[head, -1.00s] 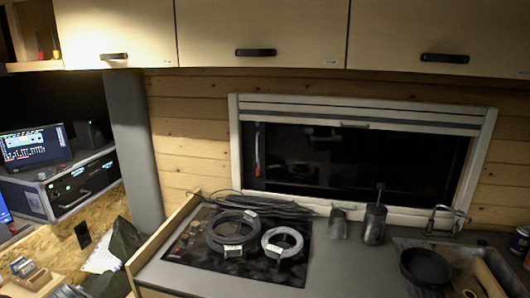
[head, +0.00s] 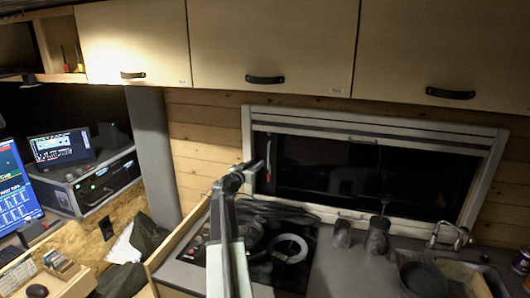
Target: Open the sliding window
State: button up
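The sliding window (head: 365,175) is a dark pane in a white frame (head: 246,135) on the wood-planked wall behind the counter. A small upright handle (head: 268,161), whitish with a red part, is at the pane's left side. A light horizontal blind bar runs across the window's top. My arm rises from the bottom centre. My gripper (head: 257,165) is at its upper end and appears in front of the window's lower left, near the handle in the picture. I cannot tell whether it touches the handle or how its fingers stand.
Dark canisters (head: 377,236) and a tap (head: 449,234) stand below the window, with a pan (head: 423,279) at right. Overhead cabinets (head: 272,45) hang above. Monitors (head: 62,146) are at left.

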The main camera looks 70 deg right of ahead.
jog(key=s+d, duration=0.2)
jog(key=d, duration=0.6)
jog(key=shift+d, duration=0.2)
jog(key=shift+a+f, duration=0.1)
grip_shut()
dwell(1.0)
